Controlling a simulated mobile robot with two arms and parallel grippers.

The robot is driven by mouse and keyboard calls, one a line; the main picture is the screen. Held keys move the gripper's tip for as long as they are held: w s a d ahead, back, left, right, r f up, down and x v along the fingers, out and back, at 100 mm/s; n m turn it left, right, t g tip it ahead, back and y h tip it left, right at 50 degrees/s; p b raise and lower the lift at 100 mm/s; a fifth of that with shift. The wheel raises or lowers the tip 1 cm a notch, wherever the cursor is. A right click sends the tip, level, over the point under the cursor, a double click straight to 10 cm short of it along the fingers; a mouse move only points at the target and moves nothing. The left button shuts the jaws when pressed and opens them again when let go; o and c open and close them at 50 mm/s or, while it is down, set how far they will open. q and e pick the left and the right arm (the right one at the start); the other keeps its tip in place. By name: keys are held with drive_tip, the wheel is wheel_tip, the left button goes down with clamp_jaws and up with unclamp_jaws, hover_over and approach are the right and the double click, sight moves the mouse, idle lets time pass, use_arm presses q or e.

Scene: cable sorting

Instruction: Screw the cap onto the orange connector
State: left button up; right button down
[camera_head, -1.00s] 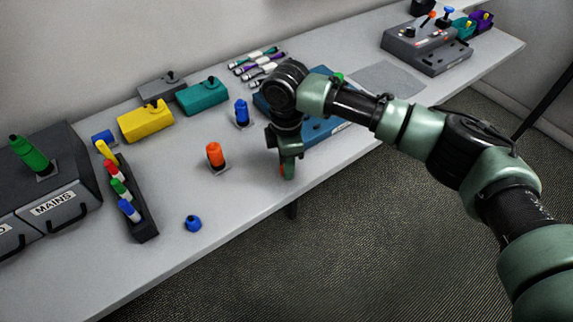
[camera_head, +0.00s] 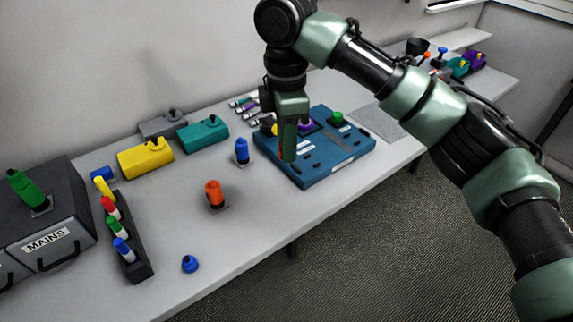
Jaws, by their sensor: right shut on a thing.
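The orange connector (camera_head: 214,194) stands upright on a small dark square base on the table, left of my right gripper. My right gripper (camera_head: 288,155) points down and is shut on a small orange-red piece, which looks like the orange cap (camera_head: 281,153). Only a sliver of that cap shows beside the fingers; the rest is hidden. The gripper is held up in front of the blue panel box, apart from the orange connector. My left gripper is not in view.
A blue connector (camera_head: 242,151) stands behind the orange one. A blue cap (camera_head: 190,264) lies near the table's front edge. A black marker rack (camera_head: 141,268) is at left, and a blue panel box (camera_head: 333,160) at right. The table around the orange connector is clear.

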drive_tip(key=shift+r, duration=0.8)
drive_tip(key=s+d+f+m, duration=0.4)
drive_tip(key=s+d+m, duration=0.2)
drive_tip(key=d+m, duration=0.3)
drive_tip(key=s+d+f+m, duration=0.4)
drive_tip(key=s+d+m, duration=0.2)
drive_tip(key=d+m, duration=0.4)
drive_tip(key=shift+f+m, duration=0.25)
drive_tip(key=shift+m, duration=0.55)
